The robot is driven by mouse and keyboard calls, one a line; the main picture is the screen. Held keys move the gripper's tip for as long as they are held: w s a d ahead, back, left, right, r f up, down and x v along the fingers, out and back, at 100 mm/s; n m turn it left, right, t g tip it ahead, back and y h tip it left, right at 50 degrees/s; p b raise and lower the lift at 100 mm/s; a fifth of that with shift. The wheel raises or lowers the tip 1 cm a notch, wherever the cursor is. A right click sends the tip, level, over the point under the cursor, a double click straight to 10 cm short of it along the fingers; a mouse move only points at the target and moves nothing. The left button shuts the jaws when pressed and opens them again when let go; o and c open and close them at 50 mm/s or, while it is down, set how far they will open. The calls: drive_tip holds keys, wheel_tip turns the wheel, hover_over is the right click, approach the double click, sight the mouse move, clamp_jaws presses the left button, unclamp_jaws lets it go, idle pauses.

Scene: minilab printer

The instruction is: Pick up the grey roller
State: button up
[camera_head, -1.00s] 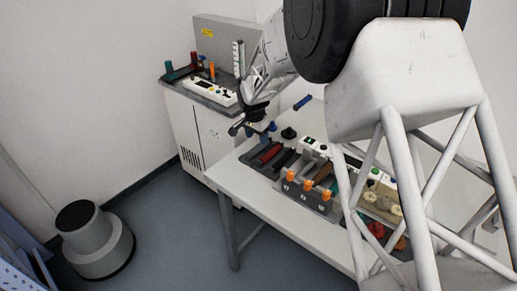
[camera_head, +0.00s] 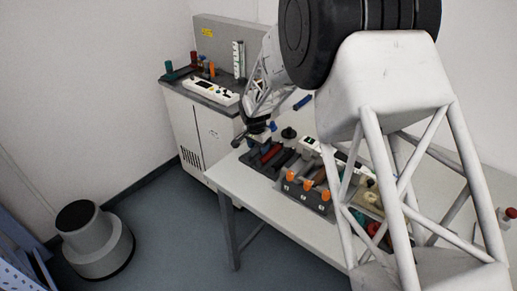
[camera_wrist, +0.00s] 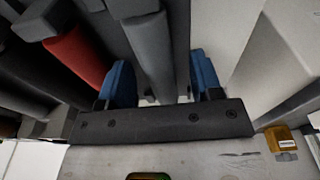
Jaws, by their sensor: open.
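In the wrist view a grey roller (camera_wrist: 150,48) lies lengthwise between the two blue fingertips of my gripper (camera_wrist: 163,82). The fingers are apart, one on each side of the roller, with a gap visible at the right finger. A red roller (camera_wrist: 76,56) lies left of the left finger. In the head view my gripper (camera_head: 258,132) is over the left end of the table, by the roller rack. The red roller (camera_head: 270,154) shows there too. I cannot clearly pick out the grey roller in the head view.
The rack (camera_head: 308,192) with orange-topped parts stands on the white table (camera_head: 246,190). Behind is a cabinet (camera_head: 208,130) with a white panel and small coloured items on top. A blue piece (camera_head: 302,102) lies at the table's back. The floor at left is mostly free.

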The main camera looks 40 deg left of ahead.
idle(0.4)
drive_tip(key=c, duration=1)
